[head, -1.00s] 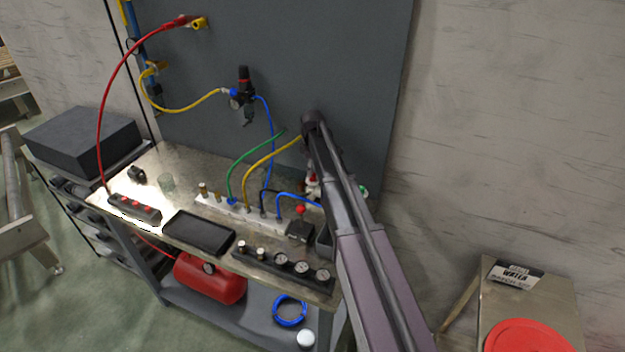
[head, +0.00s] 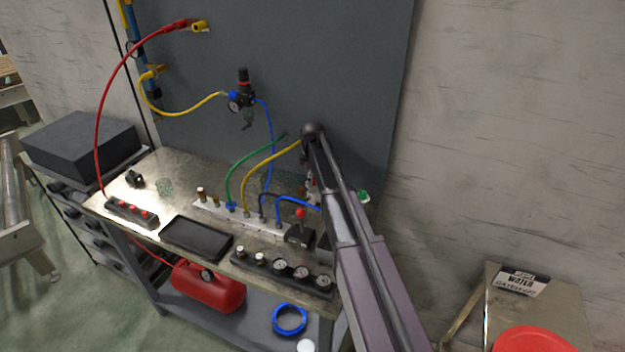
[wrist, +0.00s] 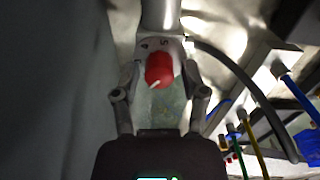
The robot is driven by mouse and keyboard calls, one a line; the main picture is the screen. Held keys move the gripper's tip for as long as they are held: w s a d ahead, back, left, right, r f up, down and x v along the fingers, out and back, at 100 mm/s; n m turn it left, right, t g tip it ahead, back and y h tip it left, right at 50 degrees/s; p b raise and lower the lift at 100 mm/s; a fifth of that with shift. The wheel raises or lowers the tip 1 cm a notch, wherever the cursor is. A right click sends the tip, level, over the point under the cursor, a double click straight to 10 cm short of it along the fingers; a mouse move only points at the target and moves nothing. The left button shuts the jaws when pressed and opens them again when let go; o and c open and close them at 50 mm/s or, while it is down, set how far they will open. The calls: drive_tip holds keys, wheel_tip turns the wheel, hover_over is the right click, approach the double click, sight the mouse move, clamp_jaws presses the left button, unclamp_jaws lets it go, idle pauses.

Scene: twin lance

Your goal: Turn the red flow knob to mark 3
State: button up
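The red flow knob (wrist: 159,69) shows in the wrist view, with a white pointer line on its lower part. It sits on a pale dial plate where the marks 4 and 5 can be read above it; other marks are hidden or too small to tell. My gripper (wrist: 161,80) is open, with one finger on each side of the knob. A gap seems to show on both sides, though contact at the tips is hard to judge.
The metal workbench (head: 172,205) carries a black tray (head: 197,237), a gauge block (head: 281,272), a red-ball lever (head: 301,214) and several coloured hoses. A pressure regulator (head: 242,98) hangs on the grey panel (head: 335,60). A grey hose (wrist: 235,80) runs close right of my gripper.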

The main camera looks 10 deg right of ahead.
clamp_jaws()
drive_tip(key=shift+m, duration=0.3)
drive_tip(key=m, duration=0.9)
drive_tip(key=shift+s, duration=0.1)
idle(0.4)
